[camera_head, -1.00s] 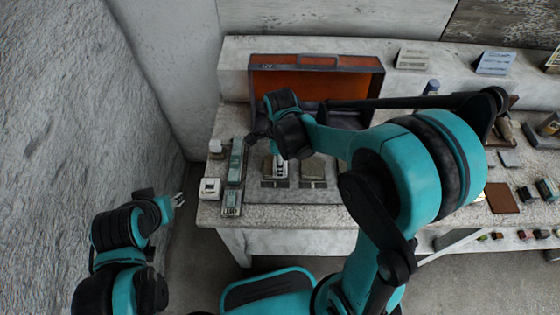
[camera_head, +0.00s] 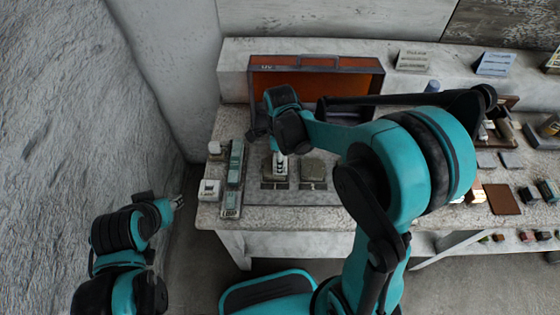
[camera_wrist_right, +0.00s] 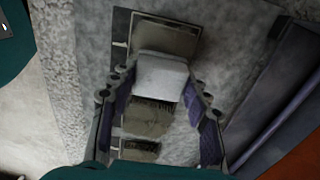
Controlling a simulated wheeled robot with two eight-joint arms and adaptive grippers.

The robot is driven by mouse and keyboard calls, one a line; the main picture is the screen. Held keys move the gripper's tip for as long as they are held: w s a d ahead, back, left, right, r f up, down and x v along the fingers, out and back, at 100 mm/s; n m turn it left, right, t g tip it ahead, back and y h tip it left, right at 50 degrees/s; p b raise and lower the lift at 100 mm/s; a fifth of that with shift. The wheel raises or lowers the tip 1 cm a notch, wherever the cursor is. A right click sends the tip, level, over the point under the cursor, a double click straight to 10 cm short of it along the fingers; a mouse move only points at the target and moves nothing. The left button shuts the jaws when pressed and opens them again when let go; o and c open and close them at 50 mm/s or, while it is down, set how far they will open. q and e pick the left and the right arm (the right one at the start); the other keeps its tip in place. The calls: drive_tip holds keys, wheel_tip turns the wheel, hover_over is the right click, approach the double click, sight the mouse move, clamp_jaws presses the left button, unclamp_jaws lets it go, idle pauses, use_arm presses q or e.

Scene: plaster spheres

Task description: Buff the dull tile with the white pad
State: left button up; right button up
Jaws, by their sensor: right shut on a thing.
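My right gripper (camera_head: 280,158) is over the left one of two grey-brown tiles on the worktable. In the right wrist view my right gripper (camera_wrist_right: 160,105) is shut on the white pad (camera_wrist_right: 161,76), a pale block between its fingers. The pad lies over the tile's middle in that view, with tile surface (camera_wrist_right: 147,119) showing below it. I cannot tell whether the pad touches it. The left tile (camera_head: 275,179) is partly hidden by the gripper; the right tile (camera_head: 313,168) lies beside it. My left gripper (camera_head: 177,201) hangs left of the table, its fingers too small to read.
A brown plate (camera_head: 502,199) and small blocks lie at the right. The table's front edge is close to the tiles.

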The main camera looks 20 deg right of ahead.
drive_tip(key=shift+s+a+r, duration=0.1)
drive_tip(key=shift+s+a, duration=0.15)
drive_tip(key=shift+s, duration=0.6)
drive_tip(key=shift+s+a, duration=0.25)
drive_tip(key=shift+s, duration=0.6)
drive_tip(key=shift+w+d, duration=0.25)
drive_tip(key=shift+w, duration=0.65)
drive_tip(key=shift+w+d, duration=0.25)
drive_tip(key=shift+w, duration=0.65)
drive_tip(key=shift+s+a, duration=0.25)
drive_tip(key=shift+s, duration=0.65)
drive_tip(key=shift+s+a, duration=0.25)
drive_tip(key=shift+s, duration=0.7)
drive_tip(key=shift+w+d+r+p, duration=0.25)
drive_tip(key=shift+w+r+p, duration=0.3)
drive_tip(key=shift+w, duration=0.4)
